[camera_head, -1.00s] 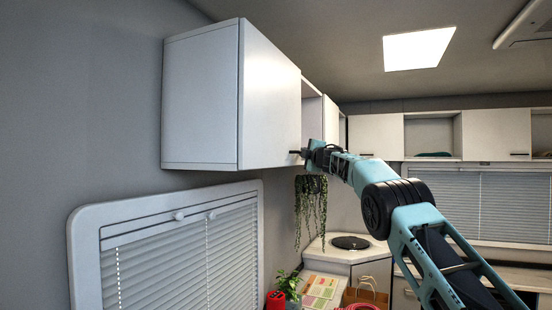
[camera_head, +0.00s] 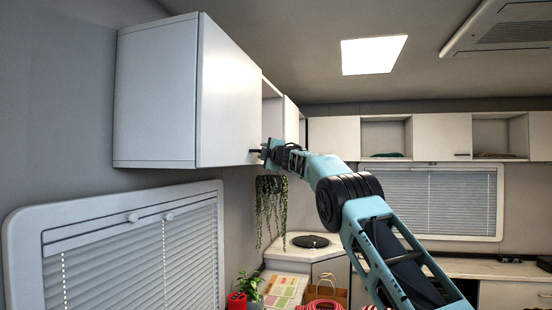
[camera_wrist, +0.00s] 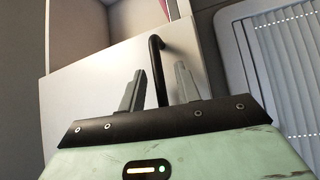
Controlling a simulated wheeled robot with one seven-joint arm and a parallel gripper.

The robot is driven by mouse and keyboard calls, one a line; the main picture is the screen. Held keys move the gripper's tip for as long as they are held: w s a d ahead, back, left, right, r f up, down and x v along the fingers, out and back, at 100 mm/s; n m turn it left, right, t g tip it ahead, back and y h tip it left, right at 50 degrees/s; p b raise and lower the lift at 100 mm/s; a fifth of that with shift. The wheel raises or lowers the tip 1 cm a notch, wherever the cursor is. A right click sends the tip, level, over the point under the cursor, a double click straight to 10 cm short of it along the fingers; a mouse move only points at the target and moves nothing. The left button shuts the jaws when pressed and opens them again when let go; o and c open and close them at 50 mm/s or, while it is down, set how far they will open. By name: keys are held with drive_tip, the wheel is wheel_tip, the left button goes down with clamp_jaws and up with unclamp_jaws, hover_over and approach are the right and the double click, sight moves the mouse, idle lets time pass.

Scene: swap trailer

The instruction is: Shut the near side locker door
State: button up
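The near side locker door (camera_head: 229,95) is the white front panel of the wall locker on the left, and it lies flush or nearly flush with its body. Its dark handle (camera_head: 255,151) is at the lower far corner. In the wrist view the handle (camera_wrist: 155,62) is a black bar standing between the two grey fingers. My gripper (camera_wrist: 158,88) has its fingers apart around the handle, with visible gaps on both sides. In the head view my gripper (camera_head: 264,151) is at the handle, and its fingers are too small to read.
An open cubby (camera_head: 271,110) lies just beyond the door. A hanging plant (camera_head: 271,205) is close below my gripper. A blind-covered window (camera_head: 130,250) is under the locker. More lockers (camera_head: 440,136) line the back wall. A counter (camera_head: 303,250) stands below.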

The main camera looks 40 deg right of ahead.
drive_tip(key=s+a+f+b, duration=0.1)
drive_tip(key=s+f+b, duration=0.1)
drive_tip(key=s+b, duration=1.1)
drive_tip(key=shift+s+a+f, duration=0.2)
drive_tip(key=shift+s+a, duration=0.05)
drive_tip(key=shift+s, duration=1.6)
